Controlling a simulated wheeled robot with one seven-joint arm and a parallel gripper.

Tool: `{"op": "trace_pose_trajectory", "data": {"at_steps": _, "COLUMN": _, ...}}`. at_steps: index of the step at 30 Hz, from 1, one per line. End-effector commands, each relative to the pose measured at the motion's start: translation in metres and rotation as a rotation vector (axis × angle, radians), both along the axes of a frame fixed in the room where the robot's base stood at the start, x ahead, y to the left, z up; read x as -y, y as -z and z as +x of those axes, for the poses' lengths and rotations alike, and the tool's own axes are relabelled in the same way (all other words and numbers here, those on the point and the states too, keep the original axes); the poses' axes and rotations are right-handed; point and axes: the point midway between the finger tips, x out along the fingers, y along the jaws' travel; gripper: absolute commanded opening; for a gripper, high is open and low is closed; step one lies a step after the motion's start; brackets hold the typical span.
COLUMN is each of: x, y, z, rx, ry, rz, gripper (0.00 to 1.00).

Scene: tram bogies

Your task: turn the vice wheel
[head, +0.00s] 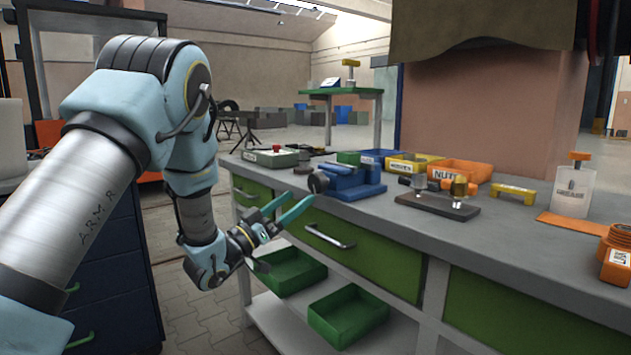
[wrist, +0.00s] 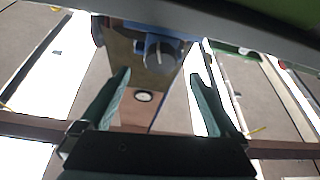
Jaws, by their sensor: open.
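The blue vice (wrist: 184,50) shows behind the wheel there.
The workbench (head: 420,225) has green drawers and handles below its front edge, close to my gripper. Green trays (head: 345,318) sit on the low shelf. A dark fixture board (head: 436,204) and an orange bin (head: 462,170) stand right of the vice.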

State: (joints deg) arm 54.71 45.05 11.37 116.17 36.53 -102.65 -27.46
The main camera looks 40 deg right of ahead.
Motion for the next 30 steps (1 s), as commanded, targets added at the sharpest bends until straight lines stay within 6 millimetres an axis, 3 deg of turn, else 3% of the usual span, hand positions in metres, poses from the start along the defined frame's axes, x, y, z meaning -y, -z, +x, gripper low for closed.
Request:
{"op": "trace_pose_trajectory", "data": {"at_steps": 6, "x": 0.039, "y": -0.018, "z": -0.001, "rx": 0.003, "ry": 0.001, "rz": 0.0, "gripper": 0.96}}
{"op": "trace_pose_trajectory", "data": {"at_steps": 12, "x": 0.063, "y": -0.027, "z": 0.0, "rx": 0.002, "ry": -0.002, "rz": 0.001, "gripper": 0.96}}
{"op": "trace_pose_trajectory", "data": {"at_steps": 25, "x": 0.071, "y": -0.029, "z": 0.001, "rx": 0.0, "ry": -0.004, "rz": 0.002, "gripper": 0.96}}
{"op": "trace_pose_trajectory", "data": {"at_steps": 30, "x": 0.071, "y": -0.029, "z": 0.001, "rx": 0.0, "ry": -0.004, "rz": 0.002, "gripper": 0.77}}
